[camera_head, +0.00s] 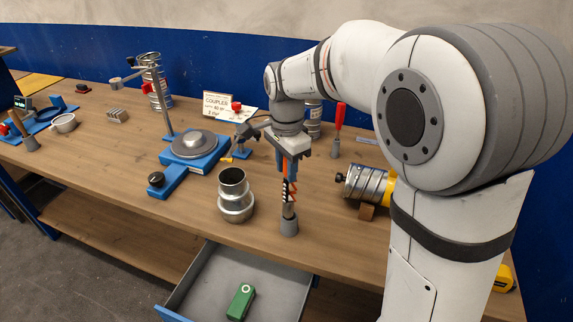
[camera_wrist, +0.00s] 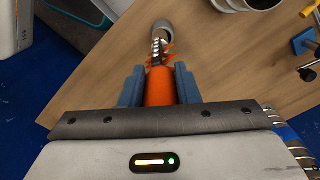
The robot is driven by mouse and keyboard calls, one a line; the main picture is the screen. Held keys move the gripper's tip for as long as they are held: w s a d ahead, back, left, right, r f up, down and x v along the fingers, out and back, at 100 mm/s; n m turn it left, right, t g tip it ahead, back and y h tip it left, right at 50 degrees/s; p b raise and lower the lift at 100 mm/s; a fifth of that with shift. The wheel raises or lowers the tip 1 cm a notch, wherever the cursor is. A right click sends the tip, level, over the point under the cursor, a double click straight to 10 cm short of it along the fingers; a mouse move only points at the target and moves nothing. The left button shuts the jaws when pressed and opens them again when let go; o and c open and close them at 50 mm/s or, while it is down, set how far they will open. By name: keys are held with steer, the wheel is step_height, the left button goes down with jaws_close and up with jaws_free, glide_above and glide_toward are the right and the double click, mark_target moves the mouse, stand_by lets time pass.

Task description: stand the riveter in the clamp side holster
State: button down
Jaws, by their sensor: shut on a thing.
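The riveter (camera_head: 289,188) has an orange grip and a striped lower part. It hangs upright below my gripper (camera_head: 291,163). In the wrist view my gripper (camera_wrist: 160,88) is shut on the orange grip of the riveter (camera_wrist: 160,82), with a blue finger on each side. A grey cup-shaped holster (camera_head: 289,226) stands near the front edge of the bench, directly under the riveter. It also shows in the wrist view (camera_wrist: 163,27). The riveter's lower end meets the holster's mouth; I cannot tell how deep it sits.
A metal duct fitting (camera_head: 235,196) stands left of the holster. A clamped duct piece (camera_head: 366,184) lies to the right. A red-handled tool (camera_head: 339,117) stands in another holster behind. Below the bench edge, an open drawer (camera_head: 205,275) holds a green object (camera_head: 240,300).

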steer(key=shift+w+f, duration=0.3)
steer(key=shift+f, duration=0.2)
steer(key=shift+w, duration=0.15)
stand_by(0.6)
